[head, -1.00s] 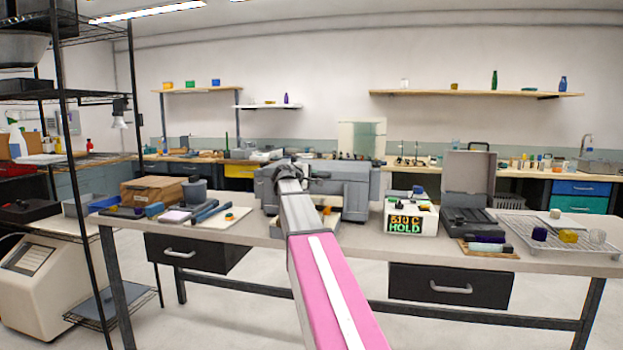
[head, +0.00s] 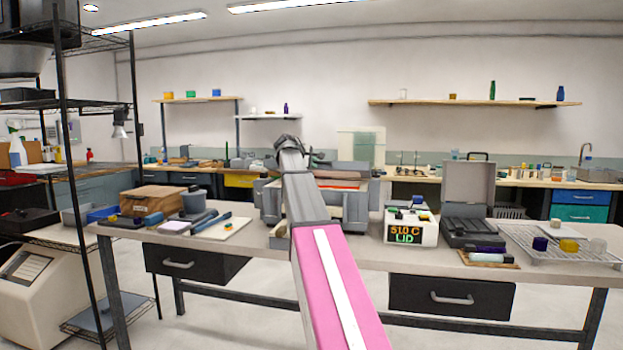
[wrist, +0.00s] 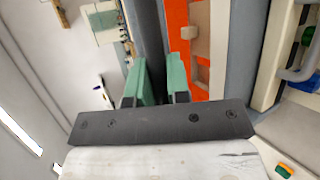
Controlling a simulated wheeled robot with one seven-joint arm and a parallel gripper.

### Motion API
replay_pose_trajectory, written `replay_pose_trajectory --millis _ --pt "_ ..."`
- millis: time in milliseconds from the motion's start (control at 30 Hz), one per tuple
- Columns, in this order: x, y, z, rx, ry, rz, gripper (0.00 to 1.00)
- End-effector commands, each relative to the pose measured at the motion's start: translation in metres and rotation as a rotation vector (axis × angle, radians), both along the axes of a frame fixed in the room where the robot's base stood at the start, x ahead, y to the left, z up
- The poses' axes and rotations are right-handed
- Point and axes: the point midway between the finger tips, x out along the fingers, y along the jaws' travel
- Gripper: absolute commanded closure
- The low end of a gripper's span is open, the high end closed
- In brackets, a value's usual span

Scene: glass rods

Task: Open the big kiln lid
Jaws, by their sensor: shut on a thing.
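The big kiln (head: 355,207) is a grey box at the middle of the bench in the head view. Its lid (head: 350,168) is raised, with a glowing orange-red strip showing in the gap beneath. In the wrist view the orange kiln interior (wrist: 178,18) shows beside the fingers. My gripper (wrist: 161,78) is shut on a dark grey bar (wrist: 151,40), seemingly the lid handle, between its green pads. In the head view my gripper (head: 292,143) is above the kiln, and my arm hides part of the kiln and lid.
An open grey case (head: 468,190) and wire rack (head: 570,250) are farther right. A cardboard box (head: 150,200) and tools on a board (head: 225,228) lie left. Air above the kiln looks clear.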

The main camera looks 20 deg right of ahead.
Motion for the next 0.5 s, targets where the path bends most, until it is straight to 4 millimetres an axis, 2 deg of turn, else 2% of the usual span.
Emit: replay_pose_trajectory --millis 33,200,500 --pt "0.010 -0.004 0.017 0.021 0.026 -0.002 1.00" --pt "0.027 -0.016 0.055 0.094 0.135 0.000 1.00" --pt "0.059 -0.038 0.108 0.188 0.277 -0.001 1.00"
